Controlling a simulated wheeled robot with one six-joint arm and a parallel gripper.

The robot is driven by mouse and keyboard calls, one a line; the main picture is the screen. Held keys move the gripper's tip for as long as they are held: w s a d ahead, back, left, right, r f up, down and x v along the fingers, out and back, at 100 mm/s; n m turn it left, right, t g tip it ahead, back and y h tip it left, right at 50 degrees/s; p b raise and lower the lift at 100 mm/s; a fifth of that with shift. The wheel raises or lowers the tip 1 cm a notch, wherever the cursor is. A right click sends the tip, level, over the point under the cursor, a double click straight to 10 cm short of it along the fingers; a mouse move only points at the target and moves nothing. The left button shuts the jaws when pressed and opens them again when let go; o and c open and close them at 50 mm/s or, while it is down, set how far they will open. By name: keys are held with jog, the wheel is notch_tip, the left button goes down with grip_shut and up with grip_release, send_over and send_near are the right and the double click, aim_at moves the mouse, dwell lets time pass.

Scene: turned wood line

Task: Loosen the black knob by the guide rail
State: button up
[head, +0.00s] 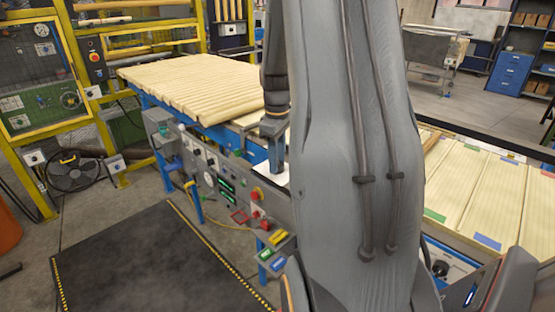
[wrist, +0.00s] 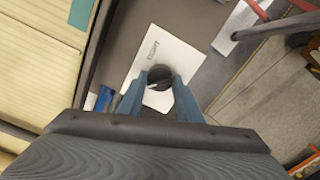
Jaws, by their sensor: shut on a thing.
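The black knob (wrist: 158,73) is round and sits on a white plate (wrist: 178,48) with dark lettering, which I cannot read for sure. My gripper (wrist: 160,81) has its two blue fingers on either side of the knob and is shut on it. In the head view my gripper (head: 275,158) reaches down to the white plate (head: 284,175) on the machine's side, and the knob is hidden there. I cannot tell for sure which part is the guide rail.
A control panel (head: 215,180) with buttons and displays runs beside the plate. Ribbed wooden boards (head: 190,85) lie on the line behind, and more boards (head: 480,190) lie at right. A dark mat (head: 150,265) covers the floor in front.

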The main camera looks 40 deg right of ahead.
jog(key=shift+w+r, duration=0.1)
jog(key=o, duration=1)
jog(key=shift+o, duration=0.2)
jog(key=shift+r+b, duration=1.2)
jog(key=shift+r, duration=2.65)
